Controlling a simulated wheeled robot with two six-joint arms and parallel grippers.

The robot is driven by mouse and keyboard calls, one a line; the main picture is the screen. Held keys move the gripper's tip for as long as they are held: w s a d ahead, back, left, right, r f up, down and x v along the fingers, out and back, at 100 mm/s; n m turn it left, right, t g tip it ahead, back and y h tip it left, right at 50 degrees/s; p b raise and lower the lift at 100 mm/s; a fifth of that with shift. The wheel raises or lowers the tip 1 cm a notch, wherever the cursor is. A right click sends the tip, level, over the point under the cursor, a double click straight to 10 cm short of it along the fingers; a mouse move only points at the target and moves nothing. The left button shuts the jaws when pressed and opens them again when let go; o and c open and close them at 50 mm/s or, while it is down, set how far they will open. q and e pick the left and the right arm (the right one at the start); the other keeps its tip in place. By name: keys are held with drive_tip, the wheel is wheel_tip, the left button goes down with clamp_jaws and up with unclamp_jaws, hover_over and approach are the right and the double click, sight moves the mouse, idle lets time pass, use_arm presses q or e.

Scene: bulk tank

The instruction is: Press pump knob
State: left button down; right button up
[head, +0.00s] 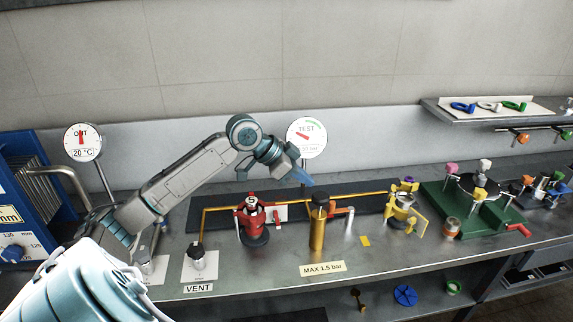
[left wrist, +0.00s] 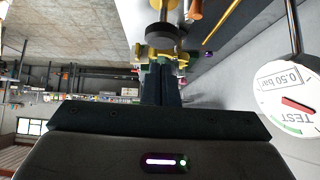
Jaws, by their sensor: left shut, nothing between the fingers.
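The pump is an upright gold cylinder (head: 317,232) on the bench with a round black knob (head: 319,199) on top. My left gripper (head: 304,179) is shut and empty, with its tips a little above and to the left of the knob in the head view. In the left wrist view the shut fingers (left wrist: 160,85) point toward the dark round knob (left wrist: 160,38), with a gold rod beyond it. I cannot tell whether they touch; a gap seems to show in the head view. The right gripper is not in view.
A TEST gauge (head: 306,138) stands behind the gripper; it reads 0.50 bar in the left wrist view (left wrist: 288,104). A red valve (head: 253,220) stands left of the pump, a yellow valve (head: 402,208) right. A MAX 1.5 bar label (head: 322,268) lies in front.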

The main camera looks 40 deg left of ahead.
use_arm(q)
drive_tip(key=b+v, duration=0.3)
drive_tip(key=v, duration=0.3)
idle(0.3)
drive_tip(key=shift+s+r, duration=0.1)
drive_tip(key=shift+r, duration=0.05)
idle(1.1)
wheel_tip(320, 180, up, 3)
drive_tip(key=p, duration=0.6)
